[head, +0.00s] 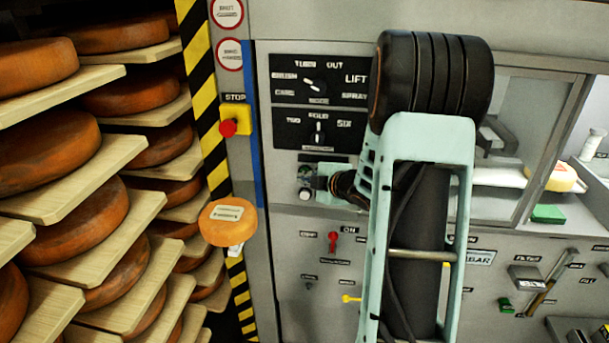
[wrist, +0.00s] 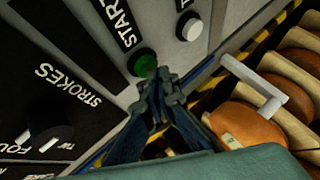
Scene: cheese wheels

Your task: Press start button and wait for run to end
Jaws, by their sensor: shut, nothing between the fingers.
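The green start button (wrist: 145,65) shows in the wrist view on the grey machine panel, beside a black label reading START. My gripper (wrist: 162,80) is shut and empty. Its fingertips are at the lower right edge of the green button in the picture; I cannot tell whether they touch it. In the head view my gripper (head: 314,180) is at the panel, below the two black dial plates, and largely covers the button there. A white button (wrist: 190,27) is beside the green one, under another partly cut-off label.
A dark knob (wrist: 48,133) sits by the STROKES label. A red stop button (head: 228,127) on a yellow box is left of the dials. An orange labelled piece (head: 228,222) sticks out below it. Shelves of cheese wheels (head: 90,215) fill the left. A red lever (head: 333,242) is below my gripper.

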